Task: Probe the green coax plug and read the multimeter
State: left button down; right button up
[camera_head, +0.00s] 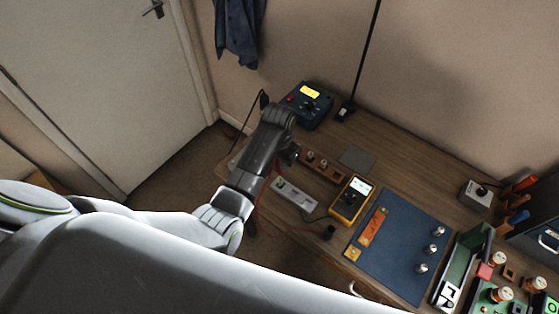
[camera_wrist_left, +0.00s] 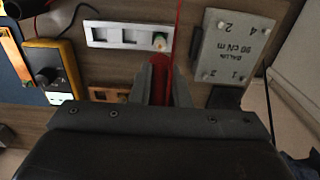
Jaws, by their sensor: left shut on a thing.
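My left gripper (camera_wrist_left: 160,82) is shut on a red probe (camera_wrist_left: 160,68), from which a thin red lead runs up. The gripper's fingers are hidden behind the arm in the head view. Just beyond the probe, a small round plug with a green centre (camera_wrist_left: 159,41) sits at the right end of a pale slotted strip (camera_wrist_left: 103,34). I cannot tell whether the probe touches the plug. The yellow multimeter (camera_head: 351,201) lies on the desk, and its lit screen is too small to read. It also shows in the left wrist view (camera_wrist_left: 48,66). My right gripper is not in view.
A grey lettered block (camera_wrist_left: 234,48) stands right of the probe. A brown slotted block (camera_wrist_left: 108,92) lies near the left finger. A dark box with a yellow screen (camera_head: 310,92) stands at the desk's back. A blue mat (camera_head: 393,262) holds several metal knobs.

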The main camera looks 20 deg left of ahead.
pick_arm(q)
jog(key=shift+f, duration=0.3)
dwell(1.0)
jog(key=shift+r, duration=0.1)
jog(key=shift+r, duration=2.45)
